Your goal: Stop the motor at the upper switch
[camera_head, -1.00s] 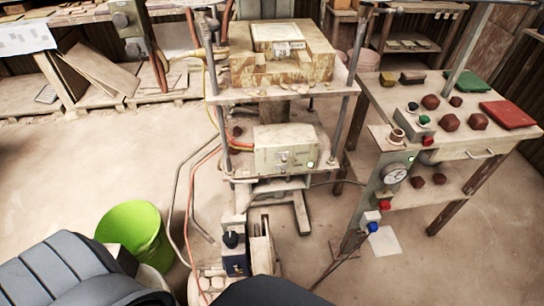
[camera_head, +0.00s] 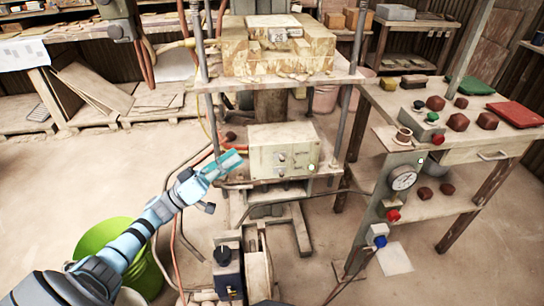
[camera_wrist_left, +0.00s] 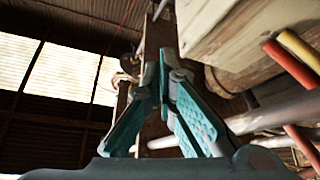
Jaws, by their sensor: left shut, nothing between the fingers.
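A beige control box (camera_head: 262,153) sits on the press's middle shelf. A second, dark blue switch box (camera_head: 228,270) with a black knob stands low in front of the press. My left gripper (camera_head: 236,158), with teal fingers, is shut and empty just left of the control box, apart from its front switches. In the left wrist view its fingers (camera_wrist_left: 166,58) come together beside a pale, box-like body (camera_wrist_left: 222,32). My right gripper is out of view.
Press rods and shelf edges surround the control box. Red and grey hoses (camera_head: 176,232) hang at its left. A green bucket (camera_head: 98,240) stands below my left arm. A side table (camera_head: 475,150) with a gauge (camera_head: 403,178) and buttons stands at the right.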

